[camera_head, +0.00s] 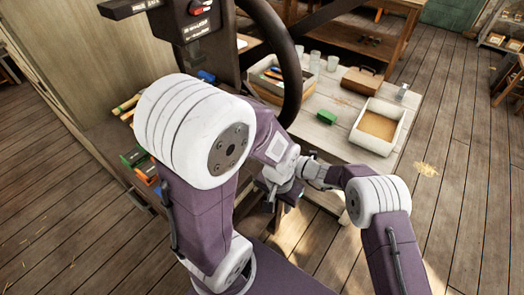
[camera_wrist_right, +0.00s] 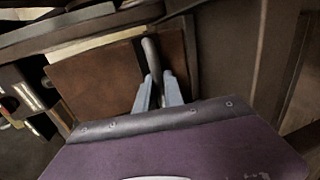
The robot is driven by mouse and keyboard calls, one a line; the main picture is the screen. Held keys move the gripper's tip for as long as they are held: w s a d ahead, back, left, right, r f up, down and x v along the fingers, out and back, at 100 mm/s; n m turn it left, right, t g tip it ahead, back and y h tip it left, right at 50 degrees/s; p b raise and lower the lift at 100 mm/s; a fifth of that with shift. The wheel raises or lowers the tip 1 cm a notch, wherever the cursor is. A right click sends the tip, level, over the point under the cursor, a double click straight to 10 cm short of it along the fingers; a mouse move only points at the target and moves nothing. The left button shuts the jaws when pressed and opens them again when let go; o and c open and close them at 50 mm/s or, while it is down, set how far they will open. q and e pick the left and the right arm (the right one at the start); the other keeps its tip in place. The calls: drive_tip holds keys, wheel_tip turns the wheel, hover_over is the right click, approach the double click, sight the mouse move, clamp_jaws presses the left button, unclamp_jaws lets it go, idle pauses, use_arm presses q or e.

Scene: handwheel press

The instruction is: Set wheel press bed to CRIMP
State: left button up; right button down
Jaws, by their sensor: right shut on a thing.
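The press has a dark handwheel (camera_head: 296,72), its rim seen at the top middle of the head view. A dark housing (camera_head: 186,20) with a red marking and small white lettering stands left of it; the lettering is too small to read. My left gripper (camera_head: 271,190) is low in the middle of the head view, below the wheel, and its jaws are unclear. My right gripper (camera_wrist_right: 159,88) has its blue-grey fingers shut on a grey rod (camera_wrist_right: 151,58) in front of a brown panel (camera_wrist_right: 100,78). The press bed and its setting cannot be made out.
A pale table (camera_head: 340,105) at right holds an open tray (camera_head: 378,125), a brown box (camera_head: 362,82), glasses and a green block (camera_head: 326,116). Coloured items lie left of my arm. Plank floor (camera_head: 460,150) is open at right.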

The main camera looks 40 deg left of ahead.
drive_tip(key=shift+a+r, duration=0.1)
drive_tip(key=shift+r, duration=0.05)
drive_tip(key=c, duration=1.7)
unclamp_jaws()
drive_tip(key=shift+o, duration=1.2)
drive_tip(key=shift+a, duration=0.2)
drive_tip(key=shift+d, duration=0.1)
drive_tip(key=shift+d, duration=0.4)
drive_tip(key=v, duration=0.8)
drive_tip(key=shift+p, duration=0.35)
